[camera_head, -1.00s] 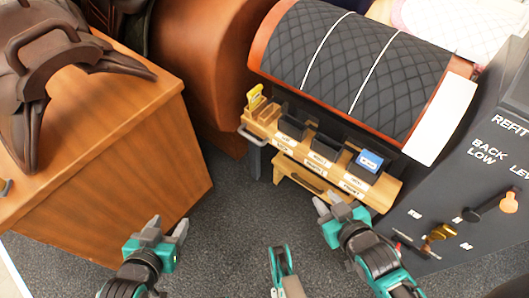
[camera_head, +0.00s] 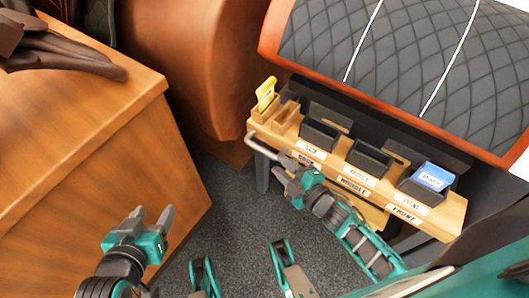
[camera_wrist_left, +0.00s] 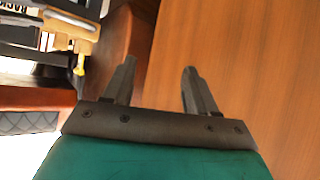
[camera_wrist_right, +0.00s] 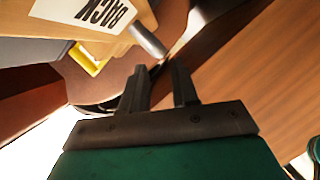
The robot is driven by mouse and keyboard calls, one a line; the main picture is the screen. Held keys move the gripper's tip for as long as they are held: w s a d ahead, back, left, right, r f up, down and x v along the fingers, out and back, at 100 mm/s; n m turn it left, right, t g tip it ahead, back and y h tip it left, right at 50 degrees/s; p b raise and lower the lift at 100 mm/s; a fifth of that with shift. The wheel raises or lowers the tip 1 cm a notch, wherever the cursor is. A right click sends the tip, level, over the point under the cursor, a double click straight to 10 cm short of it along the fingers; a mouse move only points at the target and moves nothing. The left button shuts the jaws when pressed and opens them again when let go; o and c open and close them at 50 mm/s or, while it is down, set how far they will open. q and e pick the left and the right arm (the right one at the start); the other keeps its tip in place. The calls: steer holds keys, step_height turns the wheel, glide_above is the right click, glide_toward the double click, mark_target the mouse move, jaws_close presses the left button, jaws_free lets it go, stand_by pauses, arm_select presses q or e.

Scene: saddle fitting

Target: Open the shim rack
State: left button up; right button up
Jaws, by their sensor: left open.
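The shim rack (camera_head: 375,192) is a light wooden rack under the quilted black panel, with several dark bins labelled on the front. A grey bar handle (camera_head: 262,149) runs along its left front. My right gripper (camera_head: 284,167) is at the handle's right end in the head view. In the right wrist view the handle (camera_wrist_right: 148,38) lies just past the fingertips (camera_wrist_right: 160,68), and the gap between the fingers looks empty and partly open. My left gripper (camera_head: 154,216) is open and empty beside the wooden cabinet, well away from the rack.
A blue packet (camera_head: 433,176) sits in the right bin. A yellow piece (camera_head: 266,92) stands in a slot at the rack's left end. The wooden cabinet (camera_head: 100,180) fills the left side. Dark carpet (camera_head: 225,215) lies clear between cabinet and rack.

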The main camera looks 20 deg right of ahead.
mark_target(270, 156)
steer(key=b+x, duration=0.2)
steer(key=x, duration=0.6)
steer(key=shift+w+f, duration=0.1)
steer(key=shift+w, duration=0.1)
jaws_close()
